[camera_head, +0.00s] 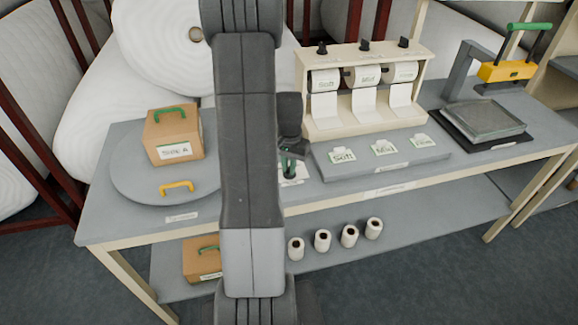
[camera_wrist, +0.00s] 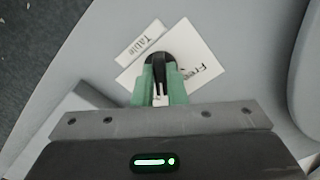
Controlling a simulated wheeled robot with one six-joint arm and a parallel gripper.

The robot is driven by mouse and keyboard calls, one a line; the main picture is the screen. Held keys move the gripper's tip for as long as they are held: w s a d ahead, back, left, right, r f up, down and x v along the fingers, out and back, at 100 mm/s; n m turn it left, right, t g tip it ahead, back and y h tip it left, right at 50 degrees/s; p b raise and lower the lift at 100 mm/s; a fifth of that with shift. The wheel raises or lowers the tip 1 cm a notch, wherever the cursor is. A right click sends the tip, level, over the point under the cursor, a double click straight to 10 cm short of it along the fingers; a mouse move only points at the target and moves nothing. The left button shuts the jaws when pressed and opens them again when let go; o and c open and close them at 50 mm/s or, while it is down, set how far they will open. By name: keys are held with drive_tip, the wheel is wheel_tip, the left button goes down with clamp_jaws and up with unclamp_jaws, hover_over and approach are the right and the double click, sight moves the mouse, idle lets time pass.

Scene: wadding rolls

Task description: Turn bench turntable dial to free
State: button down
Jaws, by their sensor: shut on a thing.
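The dial is a black knob (camera_wrist: 157,60) on a white plate (camera_wrist: 187,48) on the bench. The plate reads "Free" to the right of the knob, and a label (camera_wrist: 140,42) reading "Table" lies just beyond it. My gripper (camera_wrist: 159,84), with green fingers, is shut on the knob from above. In the head view my gripper (camera_head: 289,163) is at the bench, right of my arm, and hides most of the dial. The round grey turntable (camera_head: 130,183) is on the bench's left part, partly behind my arm. The knob's exact pointing is hard to read.
A box (camera_head: 173,142) with a green handle and a yellow handle (camera_head: 177,187) are on the turntable. A cream roll dispenser (camera_head: 305,112) and a grey label block (camera_head: 340,172) stand close right of my gripper. A press (camera_head: 482,122) is farther right. Several small rolls (camera_head: 322,240) stand on the lower shelf.

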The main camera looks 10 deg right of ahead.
drive_tip(key=n+b, duration=0.1)
drive_tip(key=n, duration=0.2)
drive_tip(key=shift+d+f+n+b, duration=0.1)
drive_tip(key=shift+n+b, duration=0.2)
drive_tip(key=n+b, duration=0.1)
drive_tip(key=n, duration=0.2)
drive_tip(key=shift+d+n, duration=0.1)
drive_tip(key=shift+n, duration=0.3)
drive_tip(key=n+b, duration=0.1)
drive_tip(key=n, duration=0.3)
drive_tip(key=shift+d, duration=0.1)
drive_tip(key=shift+n+b, duration=0.35)
drive_tip(key=shift+n, duration=1.75)
drive_tip(key=c, duration=1.5)
unclamp_jaws()
drive_tip(key=shift+o, duration=0.2)
wheel_tip(320, 180, up, 14)
